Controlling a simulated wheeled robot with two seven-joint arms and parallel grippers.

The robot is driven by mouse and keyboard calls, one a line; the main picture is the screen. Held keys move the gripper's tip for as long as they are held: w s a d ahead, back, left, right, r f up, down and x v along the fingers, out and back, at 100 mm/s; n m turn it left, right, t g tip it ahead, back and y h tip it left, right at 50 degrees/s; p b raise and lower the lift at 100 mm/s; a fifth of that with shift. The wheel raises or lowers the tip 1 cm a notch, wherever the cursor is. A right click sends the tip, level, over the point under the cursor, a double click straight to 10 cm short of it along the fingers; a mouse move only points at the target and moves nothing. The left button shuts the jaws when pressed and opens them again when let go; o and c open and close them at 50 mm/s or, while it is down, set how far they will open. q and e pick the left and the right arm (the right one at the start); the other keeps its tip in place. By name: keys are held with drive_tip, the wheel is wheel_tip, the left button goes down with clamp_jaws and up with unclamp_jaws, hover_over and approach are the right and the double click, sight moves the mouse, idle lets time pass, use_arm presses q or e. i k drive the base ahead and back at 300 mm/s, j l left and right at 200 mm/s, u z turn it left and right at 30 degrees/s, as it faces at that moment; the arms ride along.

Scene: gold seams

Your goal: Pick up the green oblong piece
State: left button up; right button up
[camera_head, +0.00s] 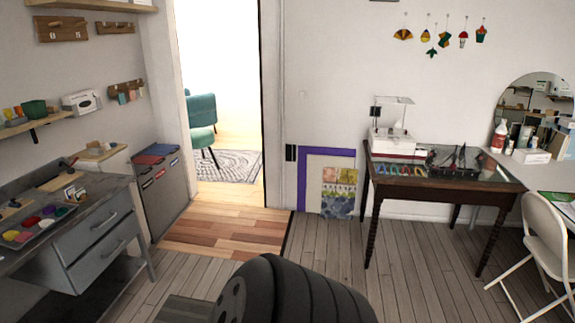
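I cannot make out a green oblong piece for certain. Small coloured items (400,169) lie along the front of the dark wooden table (450,184), too small to identify. Neither of my grippers is in view.
A grey workbench (94,232) with drawers stands at left, beside a grey cabinet (164,190). An open doorway (222,165) is at the back. A white folding chair (550,245) stands at right. The middle floor (345,255) is clear; a dark ribbed part covers the bottom centre.

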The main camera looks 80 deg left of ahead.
sight(80, 192)
drive_tip(key=u, duration=4.1)
